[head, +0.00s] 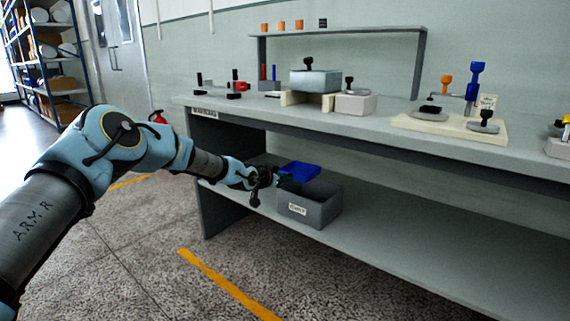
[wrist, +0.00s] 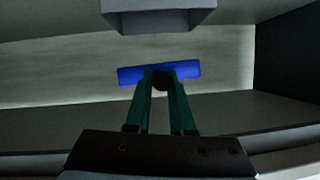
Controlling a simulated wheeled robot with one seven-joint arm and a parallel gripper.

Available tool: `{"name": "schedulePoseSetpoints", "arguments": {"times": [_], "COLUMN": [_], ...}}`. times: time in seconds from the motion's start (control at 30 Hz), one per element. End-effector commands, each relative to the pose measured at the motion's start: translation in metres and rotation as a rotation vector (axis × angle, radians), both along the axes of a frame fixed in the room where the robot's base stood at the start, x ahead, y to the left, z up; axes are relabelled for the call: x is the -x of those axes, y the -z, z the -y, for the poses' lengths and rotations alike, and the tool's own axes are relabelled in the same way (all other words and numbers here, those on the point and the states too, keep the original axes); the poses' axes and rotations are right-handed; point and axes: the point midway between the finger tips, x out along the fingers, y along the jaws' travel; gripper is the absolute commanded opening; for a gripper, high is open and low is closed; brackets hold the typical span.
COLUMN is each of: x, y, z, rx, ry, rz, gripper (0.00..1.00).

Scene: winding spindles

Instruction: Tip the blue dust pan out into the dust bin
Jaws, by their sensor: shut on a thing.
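The blue dust pan (head: 301,171) is in my gripper (head: 276,179), at the lower shelf of the bench. In the wrist view the pan (wrist: 129,76) is a flat blue strip. The green fingers of my gripper (wrist: 162,82) are shut on its dark round handle, which hides the pan's middle. The dust bin (head: 309,210) is a grey open box with a white label, standing on the lower shelf. The pan shows at the bin's back left rim in the head view. In the wrist view the bin (wrist: 160,17) is apart from the pan. The pan's contents cannot be seen.
The bench top (head: 385,129) lies above the pan and bin and carries several fixtures and blocks. A side panel (head: 222,208) closes the shelf's left end. The lower shelf (head: 420,245) is clear to the right of the bin. A fire extinguisher (head: 158,116) stands behind my arm.

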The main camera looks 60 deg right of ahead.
Motion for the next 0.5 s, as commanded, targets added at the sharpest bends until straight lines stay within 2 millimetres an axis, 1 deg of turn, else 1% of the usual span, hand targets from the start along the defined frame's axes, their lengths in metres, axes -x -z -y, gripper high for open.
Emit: {"name": "schedulePoseSetpoints", "arguments": {"times": [0.03,0.27,0.37,0.5], "x": [0.001,0.002,0.0,0.0], "y": [-0.004,-0.003,-0.004,-0.006], "z": [-0.001,-0.008,-0.016,-0.031], "rx": [0.001,0.003,0.003,0.002], "ry": [0.011,0.031,0.029,0.03], "rz": [0.015,0.044,0.044,0.042], "gripper": [0.0,0.0,0.0,0.0]}}
